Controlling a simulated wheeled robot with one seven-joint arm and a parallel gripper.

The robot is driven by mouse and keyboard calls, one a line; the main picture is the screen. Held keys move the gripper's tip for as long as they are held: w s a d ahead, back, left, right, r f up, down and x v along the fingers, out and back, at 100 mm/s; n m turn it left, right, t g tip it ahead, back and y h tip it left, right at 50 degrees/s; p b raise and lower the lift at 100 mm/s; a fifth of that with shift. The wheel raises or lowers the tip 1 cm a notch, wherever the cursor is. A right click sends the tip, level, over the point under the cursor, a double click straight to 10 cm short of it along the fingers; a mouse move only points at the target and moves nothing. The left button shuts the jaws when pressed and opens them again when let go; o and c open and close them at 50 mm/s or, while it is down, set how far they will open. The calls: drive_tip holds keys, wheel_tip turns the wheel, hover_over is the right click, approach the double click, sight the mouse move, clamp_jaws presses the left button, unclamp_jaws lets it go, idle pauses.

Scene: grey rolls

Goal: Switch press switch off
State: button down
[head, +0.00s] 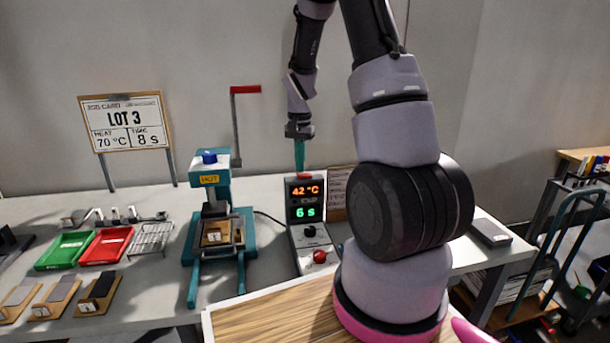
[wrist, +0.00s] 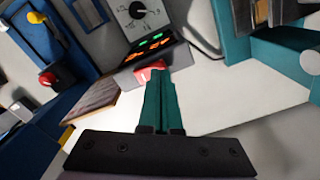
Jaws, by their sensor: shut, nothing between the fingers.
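The control box (head: 306,225) stands on the bench right of the teal press, its display reading 42 °C and 6 s. A red switch (head: 304,176) sits on its top edge; it also shows in the wrist view (wrist: 149,71). A black dial (head: 310,231) and a red knob (head: 319,256) are on its lower front. My gripper (head: 299,168) points down just above the red switch, its teal fingers shut and empty. In the wrist view the fingertips (wrist: 157,73) overlap the switch; I cannot tell whether they touch it or which way it is set.
The teal press (head: 223,228) with a "HOT" label and a red-handled lever stands left of the box. A brown board (head: 341,185) is close on the right. Green (head: 62,250) and red (head: 105,246) trays lie left. A job card (head: 126,122) reads 70 °C, 8 s.

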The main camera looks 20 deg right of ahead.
drive_tip(key=shift+f, duration=0.5)
drive_tip(key=shift+r, duration=3.5)
drive_tip(key=shift+r, duration=0.2)
wheel_tip(320, 180, up, 7)
drive_tip(key=t, duration=0.2)
hover_over(300, 174)
drive_tip(key=s+a, duration=0.2)
drive_tip(key=s, duration=0.1)
drive_tip(key=s+a+r+n+t+y, duration=0.1)
drive_tip(key=s+a+r+n, duration=0.15)
drive_tip(key=s+r, duration=0.5)
drive_tip(key=s+a+r+t, duration=0.2)
drive_tip(key=s+r, duration=0.1)
drive_tip(key=s, duration=0.3)
drive_tip(key=s+a+r+n+t+y, duration=0.1)
drive_tip(key=s+a+r+t, duration=0.1)
drive_tip(key=s, duration=0.5)
drive_tip(key=shift+r, duration=0.85)
